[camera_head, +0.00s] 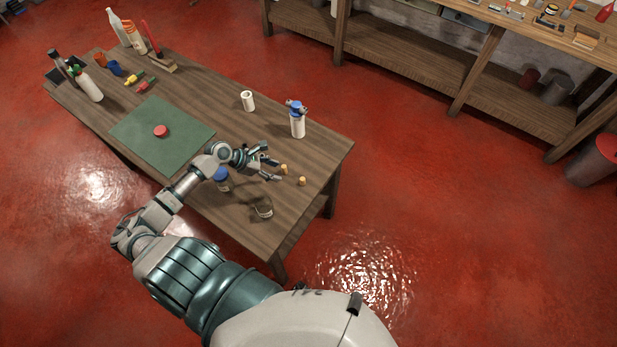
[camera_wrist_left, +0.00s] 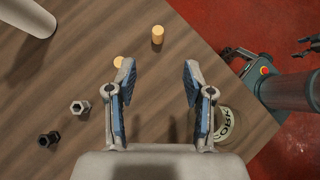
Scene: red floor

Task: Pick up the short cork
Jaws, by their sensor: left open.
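Two tan corks stand near the right end of the wooden table. One cork (camera_head: 302,181) is nearer the table end and shows whole in the left wrist view (camera_wrist_left: 158,34). The other cork (camera_head: 284,169) is closer to my gripper; in the left wrist view (camera_wrist_left: 119,62) a finger partly hides it. I cannot tell surely which is shorter. My left gripper (camera_head: 270,169) is open and empty above the table, just left of the corks. Its spread fingers (camera_wrist_left: 156,84) show in the wrist view. My right gripper (camera_wrist_left: 307,46) is only partly visible at that view's right edge.
A glass jar (camera_head: 263,208) with a label (camera_wrist_left: 225,124) stands close to the gripper. A white bottle with a blue top (camera_head: 297,122), a white cup (camera_head: 248,101) and a blue-lidded jar (camera_head: 222,176) stand nearby. Two hex pieces (camera_wrist_left: 80,107) (camera_wrist_left: 48,139) lie left of the fingers.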

